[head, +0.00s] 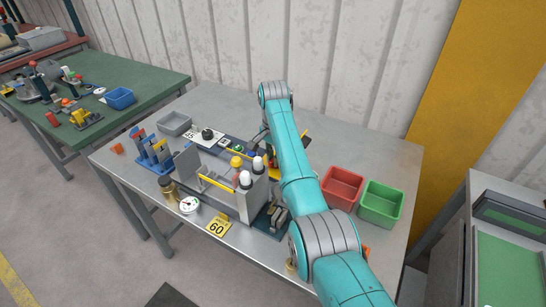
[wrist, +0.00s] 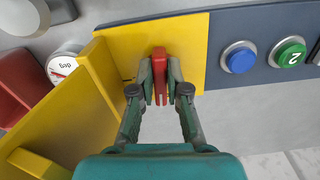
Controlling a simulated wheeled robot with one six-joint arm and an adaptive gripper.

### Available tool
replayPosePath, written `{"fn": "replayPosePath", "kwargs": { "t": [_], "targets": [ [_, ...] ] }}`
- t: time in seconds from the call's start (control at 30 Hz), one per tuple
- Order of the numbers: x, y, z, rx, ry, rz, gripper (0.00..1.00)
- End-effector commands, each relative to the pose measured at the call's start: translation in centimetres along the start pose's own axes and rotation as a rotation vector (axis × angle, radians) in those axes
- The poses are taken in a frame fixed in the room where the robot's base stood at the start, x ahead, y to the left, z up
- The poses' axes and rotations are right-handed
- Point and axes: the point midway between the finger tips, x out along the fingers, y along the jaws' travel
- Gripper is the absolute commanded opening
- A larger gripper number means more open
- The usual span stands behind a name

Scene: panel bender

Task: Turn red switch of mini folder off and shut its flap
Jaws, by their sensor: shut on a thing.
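The red switch (wrist: 159,66) is an upright lever on a yellow plate (wrist: 190,38) in the wrist view. My gripper (wrist: 160,88) has its two fingers closed on either side of the switch and is shut on it. The yellow flap (wrist: 103,80) stands open to the left of the switch, close beside my left finger. In the head view the mini folder (head: 232,200) stands on the grey table. My arm hides the switch and my gripper there.
A blue button (wrist: 238,58) and a green button (wrist: 288,52) marked 2 sit right of the switch. A dial (wrist: 62,68) and a red part (wrist: 22,85) lie beyond the flap. Red (head: 342,186) and green bins (head: 381,203) stand right of my arm.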

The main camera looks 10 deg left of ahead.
Motion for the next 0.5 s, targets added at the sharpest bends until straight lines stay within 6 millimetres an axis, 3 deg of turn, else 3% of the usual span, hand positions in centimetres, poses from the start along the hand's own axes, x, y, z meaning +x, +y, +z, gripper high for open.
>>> {"fn": "replayPosePath", "kwargs": {
  "t": [0.5],
  "targets": [
    [0.04,0.17,-0.01,-0.129,0.0,0.0,0.0]
  ]
}}
